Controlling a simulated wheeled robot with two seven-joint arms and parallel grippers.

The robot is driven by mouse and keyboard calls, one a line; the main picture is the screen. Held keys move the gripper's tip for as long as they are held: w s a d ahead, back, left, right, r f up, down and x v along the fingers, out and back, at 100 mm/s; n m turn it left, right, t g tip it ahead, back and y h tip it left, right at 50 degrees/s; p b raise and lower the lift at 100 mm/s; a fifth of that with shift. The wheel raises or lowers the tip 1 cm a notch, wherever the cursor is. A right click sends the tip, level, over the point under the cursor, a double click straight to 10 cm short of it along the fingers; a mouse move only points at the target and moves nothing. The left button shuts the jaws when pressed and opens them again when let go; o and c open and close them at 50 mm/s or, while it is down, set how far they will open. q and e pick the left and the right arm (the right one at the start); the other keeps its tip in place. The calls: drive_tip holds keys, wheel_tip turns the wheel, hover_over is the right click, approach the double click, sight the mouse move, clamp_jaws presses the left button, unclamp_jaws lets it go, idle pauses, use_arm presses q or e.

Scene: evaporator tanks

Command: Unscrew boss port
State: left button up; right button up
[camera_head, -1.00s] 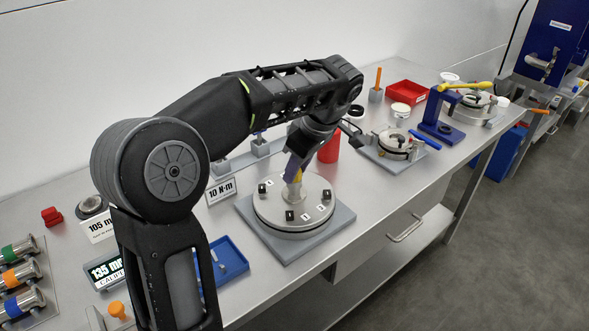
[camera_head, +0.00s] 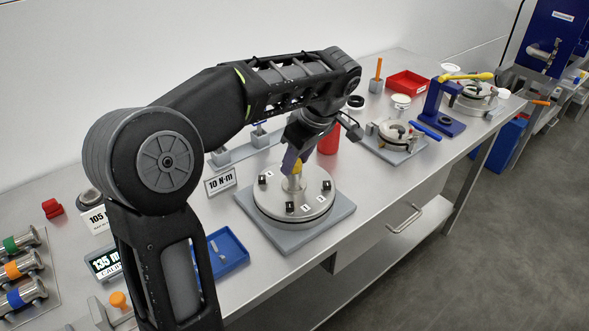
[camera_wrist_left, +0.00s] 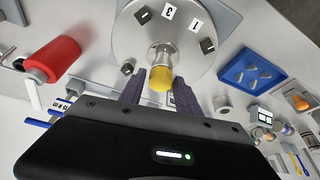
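The boss port is a short metal neck with a yellow top (camera_head: 298,168) at the centre of a round metal lid (camera_head: 318,207) with black clamps and number labels. It stands upright on a grey square base. My left gripper (camera_head: 292,160) reaches down to it from above. In the left wrist view, the yellow top (camera_wrist_left: 160,80) sits between the two purple fingers of the left gripper (camera_wrist_left: 159,88). The fingers are close to its sides, but whether they press on it is unclear. My right gripper is not in view.
A red cylinder (camera_head: 328,142) stands just behind the lid. A blue tray (camera_head: 232,250) and a "10 N·m" sign (camera_head: 220,181) are to its left. A smaller lidded fixture (camera_head: 394,140) and a blue stand (camera_head: 437,110) are to the right.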

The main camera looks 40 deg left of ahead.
use_arm(q)
drive_tip(key=m+t+b, duration=0.1)
drive_tip(key=m, duration=0.1)
drive_tip(key=shift+s+f+m, duration=0.1)
drive_tip(key=shift+s+m, duration=0.05)
drive_tip(key=shift+m, duration=0.55)
drive_tip(key=shift+m, duration=0.4)
drive_tip(key=shift+s+a+m+t+h+b, duration=0.1)
drive_tip(key=shift+m+t+h+b, duration=0.45)
drive_tip(key=shift+m, duration=0.65)
drive_tip(key=shift+m+t, duration=0.25)
drive_tip(key=shift+m, duration=0.65)
drive_tip(key=shift+m+h, duration=0.35)
drive_tip(key=shift+m, duration=0.45)
drive_tip(key=m+h, duration=0.1)
drive_tip(key=m, duration=0.2)
drive_tip(key=shift+s+a+m+t+p, duration=0.1)
drive_tip(key=shift+m+t+p, duration=0.2)
drive_tip(key=shift+t, duration=0.1)
